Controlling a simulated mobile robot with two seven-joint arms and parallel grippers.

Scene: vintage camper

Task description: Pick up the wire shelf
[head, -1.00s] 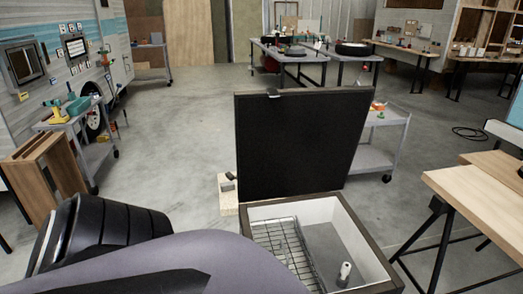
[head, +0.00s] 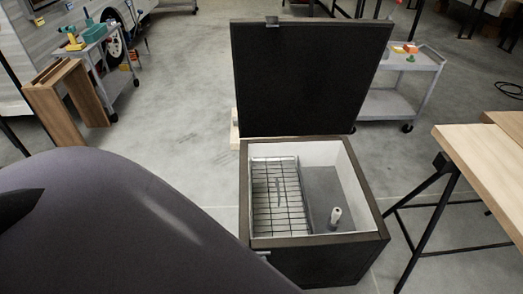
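The wire shelf (head: 278,190) is a dark metal grid. It lies inside an open box (head: 372,205) with dark outer walls and a white interior, along the left side. The box's black lid (head: 308,78) stands raised at the back. A small white cylinder (head: 336,215) stands on the grey floor of the box, to the right of the shelf. A large part of my own arm fills the lower left in front of the box. Neither gripper shows in the head view.
A wooden-topped table on black legs (head: 483,165) stands close on the right. A grey cart (head: 410,95) is behind the lid. At the left are a wooden frame (head: 68,100) and another cart (head: 100,60). Open concrete floor lies between them and the box.

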